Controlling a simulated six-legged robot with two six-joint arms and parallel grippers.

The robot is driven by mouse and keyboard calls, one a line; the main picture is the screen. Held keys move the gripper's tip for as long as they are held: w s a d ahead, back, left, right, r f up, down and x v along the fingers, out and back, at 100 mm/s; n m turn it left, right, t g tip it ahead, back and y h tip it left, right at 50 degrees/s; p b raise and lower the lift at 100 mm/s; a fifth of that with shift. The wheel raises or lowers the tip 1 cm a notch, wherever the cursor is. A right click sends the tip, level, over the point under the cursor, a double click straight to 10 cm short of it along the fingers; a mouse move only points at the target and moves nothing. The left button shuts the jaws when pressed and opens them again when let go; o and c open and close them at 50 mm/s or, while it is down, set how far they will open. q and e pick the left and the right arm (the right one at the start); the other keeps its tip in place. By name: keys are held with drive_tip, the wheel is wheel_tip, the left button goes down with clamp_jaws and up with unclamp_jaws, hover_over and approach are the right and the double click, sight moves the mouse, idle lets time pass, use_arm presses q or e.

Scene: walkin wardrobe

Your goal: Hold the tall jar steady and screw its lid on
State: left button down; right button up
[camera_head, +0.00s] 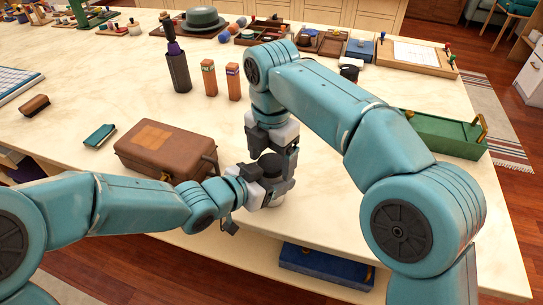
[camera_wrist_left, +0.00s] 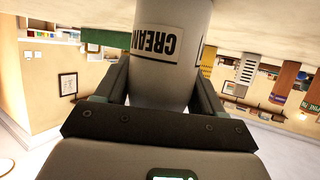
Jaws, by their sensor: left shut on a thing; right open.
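The tall jar is a pale cylinder (camera_wrist_left: 170,88) with a CREAM label, upside down in the left wrist view, between the two fingers of my left gripper (camera_wrist_left: 158,82). In the head view my left gripper (camera_head: 266,186) is shut on the jar near the table's front edge; the jar is mostly hidden there. A dark round lid (camera_head: 270,164) shows just above the left gripper. My right gripper (camera_head: 277,157) is open and points down directly over it, with its fingers around or beside the lid. I cannot tell whether the lid touches the jar.
A brown case (camera_head: 165,150) stands left of the grippers, close to my left arm. A dark bottle (camera_head: 178,72) and two small wooden blocks (camera_head: 209,78) stand behind. A green box (camera_head: 440,135) is at the right, partly behind my right arm. The front right tabletop is clear.

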drive_tip(key=c, duration=1.1)
drive_tip(key=m, duration=0.6)
drive_tip(key=shift+c, duration=0.2)
drive_tip(key=o, duration=1.2)
drive_tip(key=shift+c, duration=0.2)
drive_tip(key=shift+r, duration=0.1)
